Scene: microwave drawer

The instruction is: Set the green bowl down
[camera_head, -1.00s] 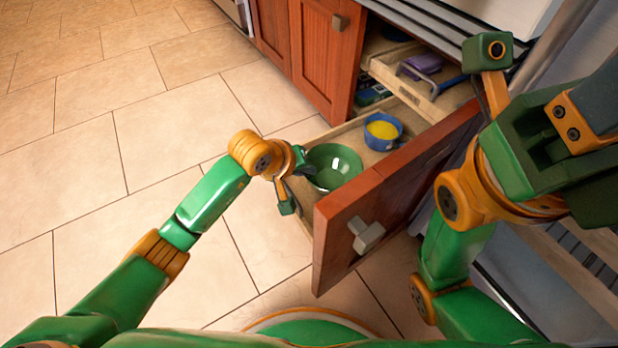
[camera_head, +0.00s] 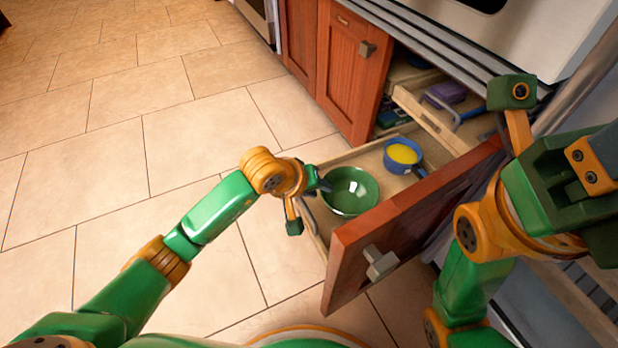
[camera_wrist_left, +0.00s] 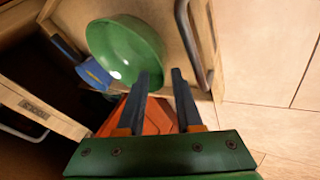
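The green bowl (camera_head: 352,193) sits upright inside the open lower drawer, near its left side in the head view. It also shows in the left wrist view (camera_wrist_left: 122,45), to the upper left of the fingers. My left gripper (camera_head: 322,184) is at the bowl's left rim. In the left wrist view its two dark fingers (camera_wrist_left: 160,75) stand apart, with the left fingertip overlapping the bowl's edge; I cannot tell whether it touches. My right gripper (camera_head: 590,165) is at the right edge of the head view, its fingers partly cut off.
A blue pot with yellow contents (camera_head: 404,153) stands behind the bowl in the drawer. The wooden drawer front (camera_head: 400,225) with its grey handle (camera_head: 381,263) lies between the arms. Another open drawer (camera_head: 430,118) holds a purple item (camera_head: 447,92). Tiled floor (camera_head: 110,130) is clear at left.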

